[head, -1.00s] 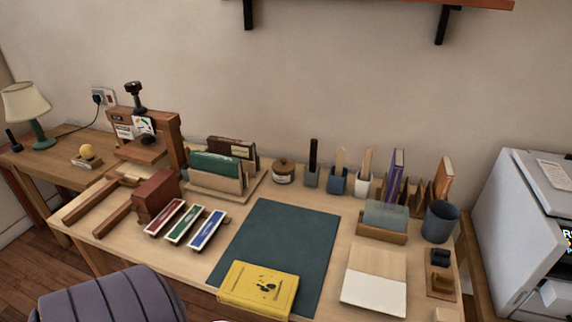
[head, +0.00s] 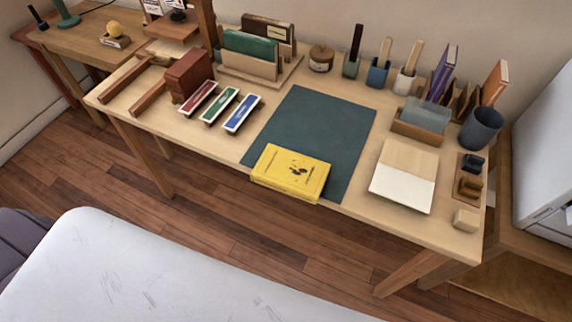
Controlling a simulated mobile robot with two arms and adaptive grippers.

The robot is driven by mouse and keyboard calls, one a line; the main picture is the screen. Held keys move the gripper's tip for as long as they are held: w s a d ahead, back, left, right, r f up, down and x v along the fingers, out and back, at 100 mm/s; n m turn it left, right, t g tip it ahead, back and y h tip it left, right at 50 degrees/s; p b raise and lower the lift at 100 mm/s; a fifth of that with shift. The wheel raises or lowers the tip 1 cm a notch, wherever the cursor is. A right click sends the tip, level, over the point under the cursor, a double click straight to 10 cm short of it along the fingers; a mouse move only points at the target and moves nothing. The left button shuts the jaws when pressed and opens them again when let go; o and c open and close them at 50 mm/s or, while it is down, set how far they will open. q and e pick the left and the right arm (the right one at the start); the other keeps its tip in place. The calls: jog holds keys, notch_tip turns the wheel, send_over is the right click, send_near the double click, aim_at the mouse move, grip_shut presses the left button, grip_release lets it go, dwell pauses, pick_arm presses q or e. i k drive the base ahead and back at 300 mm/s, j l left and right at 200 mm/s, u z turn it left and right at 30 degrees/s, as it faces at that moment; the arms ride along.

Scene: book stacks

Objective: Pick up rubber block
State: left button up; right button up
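A small beige block (head: 465,220) lies on the front right corner of the wooden desk (head: 352,204) in the head view. It may be the rubber block, but its material cannot be told from this picture. It sits just in front of a small brown holder (head: 468,187) and to the right of a white-and-wood board (head: 404,175). Neither of my grippers shows in the head view, so nothing is seen held.
A yellow book (head: 290,172) lies on the dark green mat (head: 318,128). Red, green and blue boxes (head: 241,113) lie to its left. A dark cup (head: 480,129) and several upright items line the back. Wooden floor (head: 200,222) shows in front of the desk.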

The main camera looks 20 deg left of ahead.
aim_at(467, 220)
jog(key=z, duration=1.05)
